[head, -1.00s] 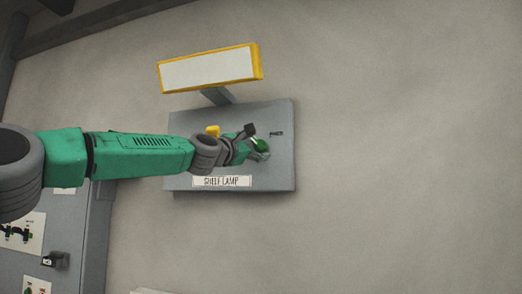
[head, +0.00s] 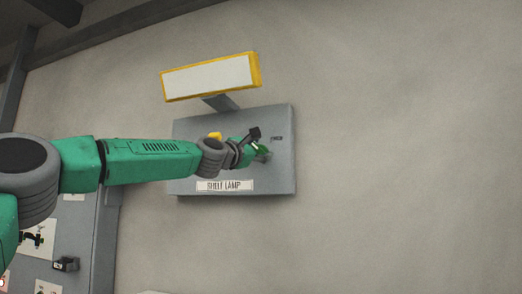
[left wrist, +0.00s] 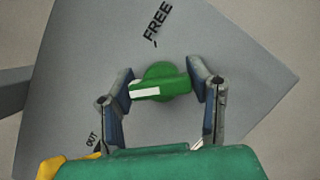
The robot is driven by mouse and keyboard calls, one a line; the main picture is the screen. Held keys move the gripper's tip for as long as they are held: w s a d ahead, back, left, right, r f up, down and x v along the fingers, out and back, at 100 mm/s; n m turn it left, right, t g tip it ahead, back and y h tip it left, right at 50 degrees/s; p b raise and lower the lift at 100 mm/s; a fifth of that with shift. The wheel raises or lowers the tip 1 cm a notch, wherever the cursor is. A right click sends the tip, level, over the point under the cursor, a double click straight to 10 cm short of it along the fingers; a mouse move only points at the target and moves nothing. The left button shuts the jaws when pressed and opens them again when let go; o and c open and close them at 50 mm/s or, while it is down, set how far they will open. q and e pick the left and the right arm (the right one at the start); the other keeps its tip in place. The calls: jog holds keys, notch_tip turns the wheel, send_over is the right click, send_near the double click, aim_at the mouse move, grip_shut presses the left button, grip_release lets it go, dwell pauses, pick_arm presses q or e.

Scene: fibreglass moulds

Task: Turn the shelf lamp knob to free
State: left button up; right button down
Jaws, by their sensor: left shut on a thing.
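The shelf lamp knob (left wrist: 168,78) is green with a white stripe on one side, on the face of a grey panel (head: 285,175). My left gripper (left wrist: 160,88) is shut on the knob, one finger at each end. In the left wrist view the stripe points left, between the OUT mark (left wrist: 92,139) at lower left and the FREE mark (left wrist: 157,22) at the top. In the head view my left gripper (head: 257,144) partly hides the knob. The FREE mark shows there just right of it. My right gripper is in neither view.
A yellow-framed white lamp (head: 210,77) juts out above the panel. A "SHELF LAMP" label (head: 224,186) sits along the panel's lower edge. A yellow part (head: 215,135) shows behind my left wrist. The wall right of the panel is bare.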

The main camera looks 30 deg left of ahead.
pick_arm(q)
jog(key=shift+w+a+f+m, duration=0.1)
jog(key=shift+f+m, duration=0.2)
jog(key=shift+f, duration=0.05)
jog(key=m+g+h, duration=0.1)
jog(key=m, duration=0.3)
jog(key=shift+g, duration=0.4)
jog(key=m, duration=0.2)
jog(key=m+g, duration=0.1)
jog(key=m, duration=0.2)
jog(key=shift+r+g+h, duration=0.1)
jog(key=shift+g+h, duration=0.2)
jog(key=m+g, duration=0.1)
jog(key=m, duration=0.1)
jog(key=m+g, duration=0.1)
jog(key=m, duration=0.1)
jog(key=shift+r+m+y, duration=0.15)
jog(key=shift+m+y, duration=0.15)
jog(key=shift+y, duration=0.1)
jog(key=shift+r+m+g+y, duration=0.1)
jog(key=shift+m+g+y, duration=0.4)
jog(key=shift+m, duration=0.8)
jog(key=shift+a, duration=0.1)
